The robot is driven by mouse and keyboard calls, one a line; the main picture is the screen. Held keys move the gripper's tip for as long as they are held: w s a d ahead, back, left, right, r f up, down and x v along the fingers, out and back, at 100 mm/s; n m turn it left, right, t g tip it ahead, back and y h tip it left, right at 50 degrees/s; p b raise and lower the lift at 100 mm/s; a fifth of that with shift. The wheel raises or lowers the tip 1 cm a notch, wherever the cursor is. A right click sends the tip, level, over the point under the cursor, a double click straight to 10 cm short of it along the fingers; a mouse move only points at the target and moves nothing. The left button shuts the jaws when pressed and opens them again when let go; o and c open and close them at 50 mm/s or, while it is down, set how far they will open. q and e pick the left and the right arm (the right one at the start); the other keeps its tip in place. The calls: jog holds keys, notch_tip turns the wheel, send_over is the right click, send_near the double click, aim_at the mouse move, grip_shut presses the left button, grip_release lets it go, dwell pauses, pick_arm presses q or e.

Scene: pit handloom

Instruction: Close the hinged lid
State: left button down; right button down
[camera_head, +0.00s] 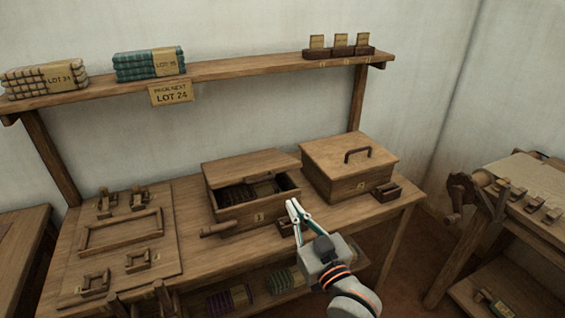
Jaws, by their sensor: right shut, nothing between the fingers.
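Dark items show inside through the front gap. A second wooden box (345,187) stands to its right with its lid (347,157) down and a dark handle on top. My right gripper (294,207) is shut and empty, in front of the right part of the open box, pointing up and left. I cannot tell whether it touches the box. My left gripper is not in view.
A small wooden block (385,192) lies right of the closed box, and a wooden roller (218,229) lies before the open one. A frame board (120,250) fills the bench's left. A shelf (220,72) with bundles runs above. A loom-like frame (520,200) stands at right.

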notch_tip(320, 180, up, 5)
jog(key=w+a, duration=0.1)
jog(key=w+a+f, duration=0.2)
jog(key=w+a, duration=0.1)
jog(key=w, duration=0.6)
jog(key=shift+t+y, duration=0.3)
jog(key=shift+a, duration=0.1)
